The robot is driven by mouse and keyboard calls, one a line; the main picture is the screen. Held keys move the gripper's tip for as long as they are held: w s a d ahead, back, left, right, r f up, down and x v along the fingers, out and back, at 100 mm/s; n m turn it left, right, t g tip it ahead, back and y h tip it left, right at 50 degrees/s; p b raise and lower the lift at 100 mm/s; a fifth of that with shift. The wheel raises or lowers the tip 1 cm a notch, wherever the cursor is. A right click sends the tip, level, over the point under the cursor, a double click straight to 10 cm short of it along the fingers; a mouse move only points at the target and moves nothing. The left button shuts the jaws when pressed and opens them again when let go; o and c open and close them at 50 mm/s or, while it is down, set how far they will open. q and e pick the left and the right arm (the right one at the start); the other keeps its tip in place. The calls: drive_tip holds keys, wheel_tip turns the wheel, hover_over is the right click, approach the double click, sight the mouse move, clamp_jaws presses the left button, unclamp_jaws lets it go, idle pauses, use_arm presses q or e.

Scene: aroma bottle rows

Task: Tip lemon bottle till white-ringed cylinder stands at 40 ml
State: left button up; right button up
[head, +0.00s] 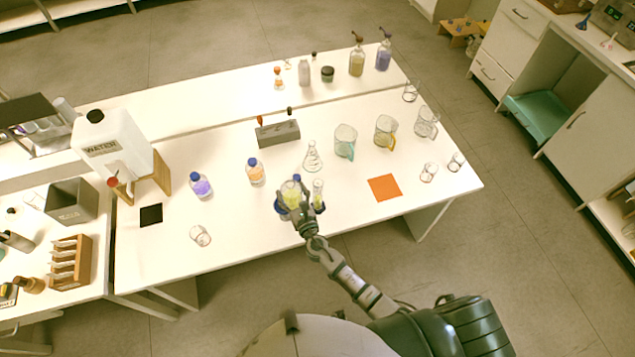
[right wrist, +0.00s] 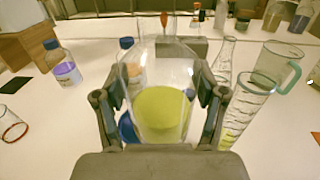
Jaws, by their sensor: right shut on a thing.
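My right gripper (head: 301,212) is shut on a clear bottle of yellow liquid, the lemon bottle (head: 292,195). In the right wrist view the bottle (right wrist: 162,112) sits between the two fingers, looks about upright, and has a level yellow surface. A clear graduated cylinder (head: 318,193) stands just right of the bottle. My left gripper is not in view.
A conical flask (head: 312,158) and jugs (head: 345,141) stand behind. Blue-capped bottles of orange (head: 255,172) and purple liquid (head: 201,185) stand left. An orange mat (head: 384,188) lies right. A glass (head: 201,236) is at front left. The table's front edge is close.

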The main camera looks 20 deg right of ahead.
drive_tip(key=shift+r, duration=0.1)
drive_tip(key=a+r+p, duration=0.4)
drive_tip(key=a+r, duration=0.1)
drive_tip(key=shift+s, duration=0.4)
idle(0.4)
